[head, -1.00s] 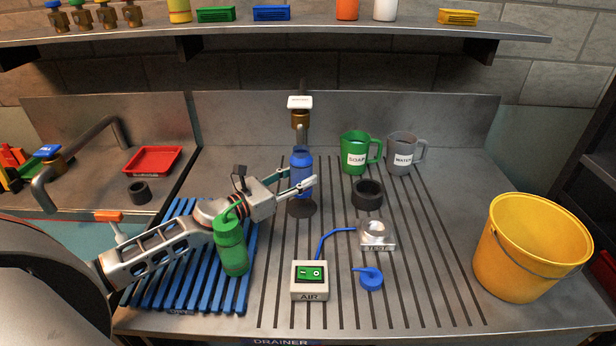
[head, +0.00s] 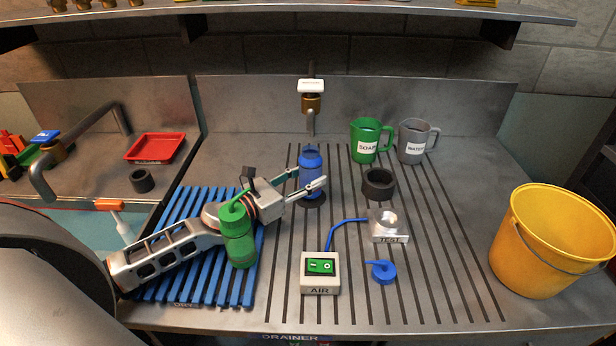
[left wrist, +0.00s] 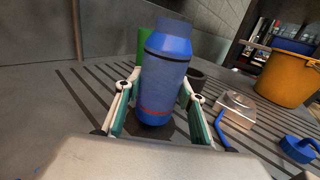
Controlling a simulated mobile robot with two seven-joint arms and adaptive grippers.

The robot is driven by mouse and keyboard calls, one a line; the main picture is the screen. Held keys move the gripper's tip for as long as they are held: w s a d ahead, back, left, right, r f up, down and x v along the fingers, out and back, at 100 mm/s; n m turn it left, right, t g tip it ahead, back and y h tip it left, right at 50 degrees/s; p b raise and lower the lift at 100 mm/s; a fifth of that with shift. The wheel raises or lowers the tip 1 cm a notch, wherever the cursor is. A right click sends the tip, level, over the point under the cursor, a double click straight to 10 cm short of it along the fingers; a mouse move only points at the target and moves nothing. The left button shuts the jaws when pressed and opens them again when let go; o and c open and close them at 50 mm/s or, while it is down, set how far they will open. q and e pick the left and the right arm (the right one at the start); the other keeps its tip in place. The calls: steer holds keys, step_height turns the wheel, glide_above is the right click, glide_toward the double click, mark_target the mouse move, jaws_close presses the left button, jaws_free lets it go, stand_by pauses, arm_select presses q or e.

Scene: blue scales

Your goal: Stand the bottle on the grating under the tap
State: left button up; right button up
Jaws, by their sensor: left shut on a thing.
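The blue bottle (head: 312,176) is upright between the fingers of my left gripper (head: 318,186), which is shut on it. The left wrist view shows the bottle (left wrist: 166,78) between the two pale, teal-padded fingers (left wrist: 158,112). The tap (head: 311,104), with a white top and brass body, stands just behind and above the bottle. The dark round grating (head: 316,203) shows at the bottle's foot, partly hidden by it. I cannot tell whether the bottle's base touches it. My right gripper is not in view.
A green bottle (head: 239,243) stands on the blue slatted rack (head: 190,284), in front of my left arm. A dark ring (head: 379,184), green mug (head: 366,141) and grey mug (head: 415,141) are to the right. The AIR box (head: 320,274) and yellow bucket (head: 545,245) stand nearer.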

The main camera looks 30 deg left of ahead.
arm_select(q)
steer(key=shift+s+f+b, duration=0.2)
steer(key=shift+f+b, duration=0.15)
steer(key=shift+f, duration=0.25)
steer(key=o, duration=1.2)
steer(key=shift+d+f, duration=0.1)
steer(key=shift+f, duration=0.1)
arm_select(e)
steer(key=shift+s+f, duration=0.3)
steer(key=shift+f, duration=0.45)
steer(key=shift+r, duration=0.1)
arm_select(q)
steer(key=shift+r+p, duration=0.6)
steer(key=shift+s+f, duration=0.15)
steer(key=shift+s, duration=0.05)
steer(key=v, duration=0.3)
steer(key=b+v, duration=0.1)
steer(key=v, duration=0.2)
steer(key=b+v, duration=0.1)
steer(key=v, duration=0.3)
steer(key=shift+w+r, duration=0.1)
steer(key=shift+r, duration=0.3)
steer(key=shift+b+v, duration=0.3)
steer(key=shift+v, duration=0.45)
steer(key=shift+r, duration=0.15)
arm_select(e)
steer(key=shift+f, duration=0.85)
